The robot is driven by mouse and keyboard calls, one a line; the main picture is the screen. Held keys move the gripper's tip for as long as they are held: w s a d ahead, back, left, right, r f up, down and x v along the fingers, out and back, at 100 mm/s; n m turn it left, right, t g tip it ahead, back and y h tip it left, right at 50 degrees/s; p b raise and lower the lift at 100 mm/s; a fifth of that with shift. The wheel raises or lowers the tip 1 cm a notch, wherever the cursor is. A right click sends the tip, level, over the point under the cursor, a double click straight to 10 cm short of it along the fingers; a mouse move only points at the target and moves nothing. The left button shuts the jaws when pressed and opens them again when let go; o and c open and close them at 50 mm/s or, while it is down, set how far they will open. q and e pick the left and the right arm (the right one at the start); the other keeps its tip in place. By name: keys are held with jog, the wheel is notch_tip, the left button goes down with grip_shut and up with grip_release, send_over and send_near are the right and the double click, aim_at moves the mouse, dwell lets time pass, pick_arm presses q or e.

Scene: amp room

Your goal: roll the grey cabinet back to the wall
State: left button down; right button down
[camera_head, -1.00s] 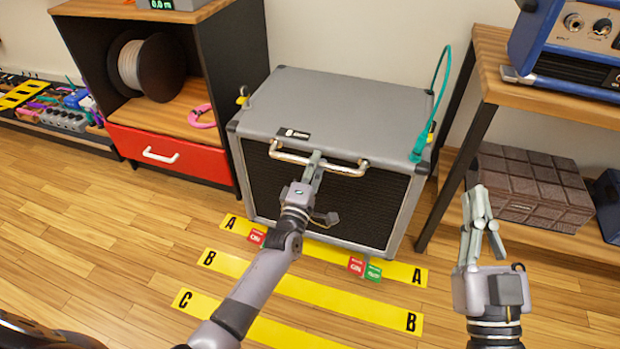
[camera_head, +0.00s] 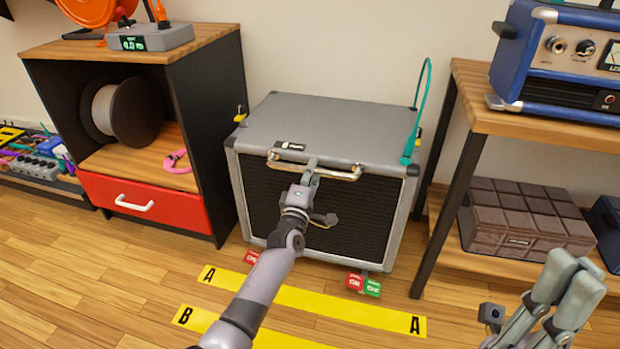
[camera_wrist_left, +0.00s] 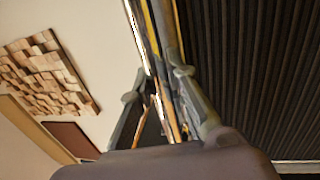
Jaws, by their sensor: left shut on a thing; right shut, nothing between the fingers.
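The grey cabinet (camera_head: 330,128) stands upright near the back wall, between the red-drawer shelf and the wooden bench. Its dark grille fills the right of the left wrist view (camera_wrist_left: 255,70). A metal handle (camera_head: 340,176) runs across the top of its front. My left gripper (camera_head: 311,171) is shut on this handle; in the left wrist view its fingers (camera_wrist_left: 170,95) are seen close up beside the grille. Red and green tabs (camera_head: 363,285) show at the cabinet's bottom front edge. My right gripper (camera_head: 566,290) is shut and empty at the lower right, apart from the cabinet.
The shelf unit (camera_head: 225,120) with a red drawer (camera_head: 150,203) stands close on the left. The bench (camera_head: 450,180) on the right holds a blue amplifier (camera_head: 560,60). A teal cable (camera_head: 414,130) hangs at the cabinet's right. Yellow tape A (camera_head: 310,299) crosses the floor in front.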

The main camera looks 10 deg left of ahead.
pick_arm(q)
jog(key=shift+w, duration=0.2)
jog(key=shift+r, duration=0.2)
jog(key=shift+a+r, duration=0.1)
jog(key=c, duration=1.9)
grip_release()
jog(key=shift+w, duration=0.15)
jog(key=shift+o, duration=0.6)
jog(key=shift+w+f, duration=0.1)
jog(key=shift+f, duration=0.1)
jog(key=shift+o, duration=1.2)
jog(key=shift+f, duration=0.1)
